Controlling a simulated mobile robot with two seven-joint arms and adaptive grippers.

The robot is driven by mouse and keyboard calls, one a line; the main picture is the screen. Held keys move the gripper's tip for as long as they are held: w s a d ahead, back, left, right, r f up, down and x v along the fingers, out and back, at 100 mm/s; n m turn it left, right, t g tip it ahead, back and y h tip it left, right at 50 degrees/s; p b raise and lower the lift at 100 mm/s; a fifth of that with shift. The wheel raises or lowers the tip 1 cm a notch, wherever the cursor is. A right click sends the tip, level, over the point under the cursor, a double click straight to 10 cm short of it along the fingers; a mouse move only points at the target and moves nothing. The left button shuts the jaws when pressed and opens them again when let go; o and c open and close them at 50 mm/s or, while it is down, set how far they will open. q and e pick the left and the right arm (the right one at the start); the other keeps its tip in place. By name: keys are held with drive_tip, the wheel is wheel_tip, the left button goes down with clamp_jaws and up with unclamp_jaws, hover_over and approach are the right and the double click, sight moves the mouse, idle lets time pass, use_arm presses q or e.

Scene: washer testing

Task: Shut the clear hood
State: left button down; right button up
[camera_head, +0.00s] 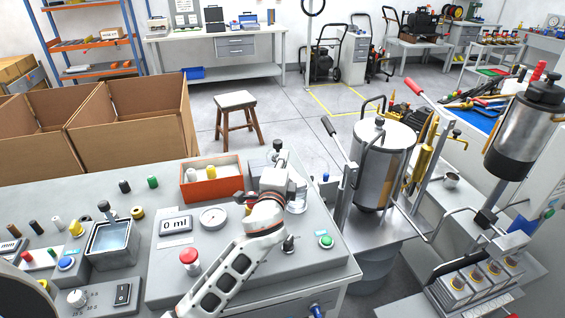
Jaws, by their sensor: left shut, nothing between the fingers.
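My left arm reaches up from the bottom of the head view over the grey console (175,285). My left gripper (278,150) is shut and empty at the console's far right part, beside the orange-edged box. A pale, see-through piece (299,196) shows just right of the gripper and is probably the clear hood. The gripper and wrist cover much of it, so I cannot tell how far open it is or whether the gripper touches it. My right gripper is not in view.
On the console are a red button (189,258), a round gauge (213,217), a "0 ml" display (176,225) and a green button (326,241). The orange-edged box (212,192) stands behind them. A steel tank (382,160) with upright handles stands close on the right.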

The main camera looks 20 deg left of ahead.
sight(286, 148)
use_arm(q)
drive_tip(key=w, duration=0.3)
drive_tip(key=w+a, duration=0.1)
drive_tip(key=w, duration=0.1)
drive_tip(key=shift+w, duration=0.1)
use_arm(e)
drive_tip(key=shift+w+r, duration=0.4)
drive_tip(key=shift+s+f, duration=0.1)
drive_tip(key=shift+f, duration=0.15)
